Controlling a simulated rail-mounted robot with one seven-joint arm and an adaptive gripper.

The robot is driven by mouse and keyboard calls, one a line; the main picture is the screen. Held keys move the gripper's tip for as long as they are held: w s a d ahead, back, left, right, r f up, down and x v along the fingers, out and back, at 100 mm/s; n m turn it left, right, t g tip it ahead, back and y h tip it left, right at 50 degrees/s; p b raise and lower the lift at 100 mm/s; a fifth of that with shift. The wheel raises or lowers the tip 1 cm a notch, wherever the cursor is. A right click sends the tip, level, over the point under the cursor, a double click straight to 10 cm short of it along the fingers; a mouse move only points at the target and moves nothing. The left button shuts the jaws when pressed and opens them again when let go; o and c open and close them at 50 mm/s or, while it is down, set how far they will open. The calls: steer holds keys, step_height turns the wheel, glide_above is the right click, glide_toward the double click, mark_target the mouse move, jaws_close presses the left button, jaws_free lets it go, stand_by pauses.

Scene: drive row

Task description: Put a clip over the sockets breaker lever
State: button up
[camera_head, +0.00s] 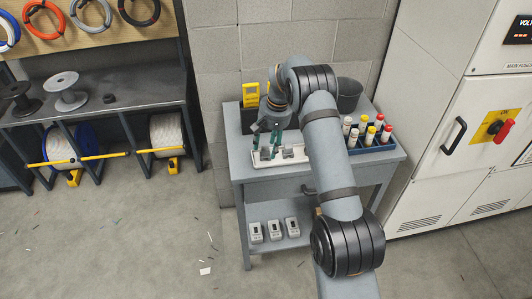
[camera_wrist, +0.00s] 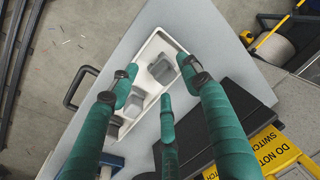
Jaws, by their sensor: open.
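Small grey clips lie in a white tray (camera_head: 263,165) on the grey workbench. In the wrist view, one clip (camera_wrist: 186,66) is at the tray's far end. Another clip (camera_wrist: 135,104) sits nearer the left finger, which partly covers it. My gripper (camera_head: 265,139) is over the tray with its teal fingers pointing down. In the wrist view the gripper (camera_wrist: 160,90) is open, its fingers spread over the tray with nothing between them. I cannot tell the exact height of the fingertips above the clips. No sockets breaker lever can be made out in either view.
A blue rack (camera_head: 375,144) of capped tubes stands right on the bench, near a dark bin (camera_head: 349,94). Yellow "do not switch" tags (camera_wrist: 272,160) stand in a black holder (camera_wrist: 236,110) beside the tray. A white cabinet with a red rotary switch (camera_head: 505,131) stands at right.

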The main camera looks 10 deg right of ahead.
steer(key=r, duration=0.4)
steer(key=s+r, duration=0.1)
steer(key=r, duration=0.1)
steer(key=shift+d+b, duration=0.3)
steer(key=shift+d, duration=0.1)
steer(key=shift+c, duration=0.2)
